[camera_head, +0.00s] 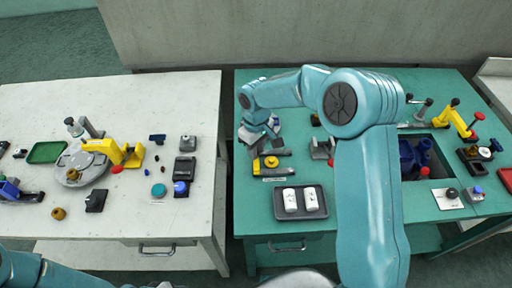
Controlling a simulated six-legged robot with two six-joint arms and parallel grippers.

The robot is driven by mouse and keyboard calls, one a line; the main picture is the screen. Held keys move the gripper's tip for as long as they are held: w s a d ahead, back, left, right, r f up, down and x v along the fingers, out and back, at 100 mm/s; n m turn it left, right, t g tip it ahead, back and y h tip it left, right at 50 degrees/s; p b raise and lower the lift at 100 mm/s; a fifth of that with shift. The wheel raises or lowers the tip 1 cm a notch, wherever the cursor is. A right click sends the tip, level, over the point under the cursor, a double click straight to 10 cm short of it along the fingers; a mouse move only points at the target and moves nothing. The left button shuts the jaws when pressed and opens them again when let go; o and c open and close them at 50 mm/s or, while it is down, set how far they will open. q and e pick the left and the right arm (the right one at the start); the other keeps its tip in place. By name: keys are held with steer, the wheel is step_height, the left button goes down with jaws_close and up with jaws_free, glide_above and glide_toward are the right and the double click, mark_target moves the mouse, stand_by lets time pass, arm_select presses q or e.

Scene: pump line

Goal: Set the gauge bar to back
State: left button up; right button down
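My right arm reaches over the green table, and my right gripper (258,138) points down at the table's left side. It is small and partly covered by its own wrist, so I cannot tell whether its fingers are open or hold anything. Just below it is a small dark fixture with a yellow round knob (271,162) and a pale label (274,179) in front. A grey bar-like piece (281,152) lies beside the knob; I cannot tell for sure that it is the gauge bar. My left arm shows only at the bottom left corner, and its gripper is out of view.
A dark tray (300,213) with two white blocks (290,200) stands near the green table's front edge. A recess with blue parts (415,157) and a yellow lever fixture (457,120) are at the right. A gap separates the white table (130,215), which holds several small parts.

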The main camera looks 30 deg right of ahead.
steer(key=s+d, duration=0.1)
steer(key=d, duration=0.2)
steer(key=s+d+b, duration=0.1)
steer(key=s+d, duration=0.1)
steer(key=d, duration=0.1)
steer(key=s+d, duration=0.1)
steer(key=d, duration=0.2)
steer(key=shift+s, duration=0.2)
steer(key=shift+s+d, duration=0.2)
steer(key=shift+d, duration=0.3)
steer(key=c, duration=1)
jaws_free()
steer(key=shift+d, duration=0.1)
steer(key=shift+o, duration=0.3)
steer(key=shift+s, duration=0.1)
